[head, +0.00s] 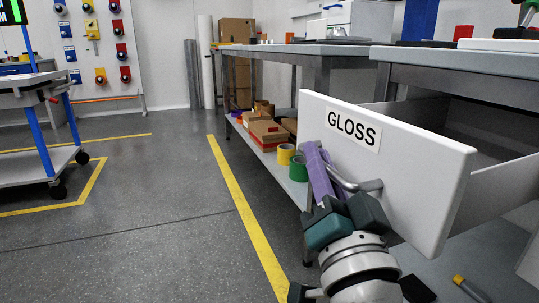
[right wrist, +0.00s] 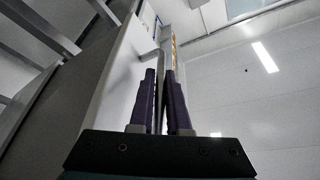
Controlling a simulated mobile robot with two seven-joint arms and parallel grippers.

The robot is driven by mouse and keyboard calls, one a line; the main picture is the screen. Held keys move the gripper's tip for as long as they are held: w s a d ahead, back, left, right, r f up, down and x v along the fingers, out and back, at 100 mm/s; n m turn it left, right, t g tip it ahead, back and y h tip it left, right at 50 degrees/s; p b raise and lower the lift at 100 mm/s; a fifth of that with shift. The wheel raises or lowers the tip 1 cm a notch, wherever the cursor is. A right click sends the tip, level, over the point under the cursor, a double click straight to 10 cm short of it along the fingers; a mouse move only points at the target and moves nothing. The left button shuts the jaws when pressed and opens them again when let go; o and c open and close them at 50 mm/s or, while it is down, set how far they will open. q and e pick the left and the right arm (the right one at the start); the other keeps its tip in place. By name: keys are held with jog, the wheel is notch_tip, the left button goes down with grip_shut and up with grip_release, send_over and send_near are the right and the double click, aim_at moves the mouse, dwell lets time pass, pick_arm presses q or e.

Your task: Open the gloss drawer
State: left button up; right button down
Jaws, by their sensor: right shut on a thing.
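The gloss drawer (head: 430,165) has a white front with a black-lettered GLOSS label (head: 353,130). It stands pulled well out from under the bench at the right, with its side walls and part of its inside showing. A grey bar handle (head: 368,186) is on its front. My right gripper (head: 318,165) has purple fingers and is shut on the handle; in the right wrist view its fingers (right wrist: 163,95) close around the grey bar (right wrist: 163,55), beside the white drawer front (right wrist: 120,70). My left gripper is in neither view.
A steel bench (head: 320,50) with cartons (head: 268,132) and tape rolls (head: 298,168) on its low shelf runs behind the drawer. A wheeled cart (head: 35,165) stands at the left. The grey floor (head: 150,220) between them is clear, with yellow lines.

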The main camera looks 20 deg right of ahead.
jog(key=shift+a, duration=0.2)
jog(key=c, duration=1.2)
grip_release()
jog(key=shift+o, duration=0.2)
jog(key=shift+s, duration=0.1)
jog(key=shift+s+f, duration=0.15)
jog(key=shift+s, duration=0.2)
jog(key=p+v, duration=0.1)
jog(key=v, duration=0.8)
jog(key=shift+p, duration=0.3)
jog(key=shift+a, duration=0.1)
